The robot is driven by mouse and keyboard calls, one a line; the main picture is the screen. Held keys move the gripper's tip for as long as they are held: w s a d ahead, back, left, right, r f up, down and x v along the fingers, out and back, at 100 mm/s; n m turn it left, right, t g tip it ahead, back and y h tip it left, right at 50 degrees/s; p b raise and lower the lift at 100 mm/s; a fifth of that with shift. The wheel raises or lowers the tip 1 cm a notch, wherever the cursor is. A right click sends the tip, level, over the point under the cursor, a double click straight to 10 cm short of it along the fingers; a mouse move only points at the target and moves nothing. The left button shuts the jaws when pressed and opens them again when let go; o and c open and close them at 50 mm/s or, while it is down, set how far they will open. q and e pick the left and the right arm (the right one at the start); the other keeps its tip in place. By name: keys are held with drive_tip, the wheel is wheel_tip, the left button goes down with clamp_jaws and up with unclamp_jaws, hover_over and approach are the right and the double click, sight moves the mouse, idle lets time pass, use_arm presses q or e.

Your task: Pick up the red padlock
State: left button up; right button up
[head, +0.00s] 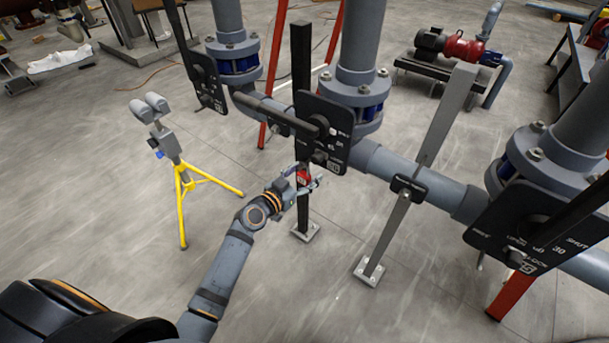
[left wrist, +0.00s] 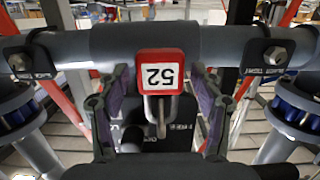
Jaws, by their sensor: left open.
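The red padlock (head: 303,177) is small in the head view, beside the dark post under the middle valve's black lever plate (head: 325,130). In the left wrist view the padlock (left wrist: 161,60) is large and central, with a white label reading 52 upside down and a metal shackle toward the bottom of the picture. My left gripper (head: 308,182) is at the padlock. In the left wrist view its fingers (left wrist: 160,95) are open, one on each side of the padlock, with visible gaps. The shackle's far end is partly hidden. My right gripper is not in view.
A grey horizontal pipe (head: 425,187) runs behind the padlock. A long black lever handle (head: 275,117) is above my left gripper. A slanted grey post (head: 393,235) stands to the right. A yellow tripod stand (head: 183,190) is left.

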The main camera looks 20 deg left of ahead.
use_arm(q)
drive_tip(key=shift+s, duration=0.1)
drive_tip(key=shift+c, duration=1.2)
drive_tip(key=c, duration=1.1)
drive_tip(key=shift+r, duration=0.55)
drive_tip(key=shift+s+a+r, duration=0.15)
drive_tip(key=shift+r, duration=0.05)
drive_tip(key=v, duration=0.6)
drive_tip(key=p+v, duration=0.1)
drive_tip(key=v, duration=0.4)
drive_tip(key=f+p+v, duration=0.1)
drive_tip(key=v, duration=0.5)
drive_tip(key=shift+s, duration=0.4)
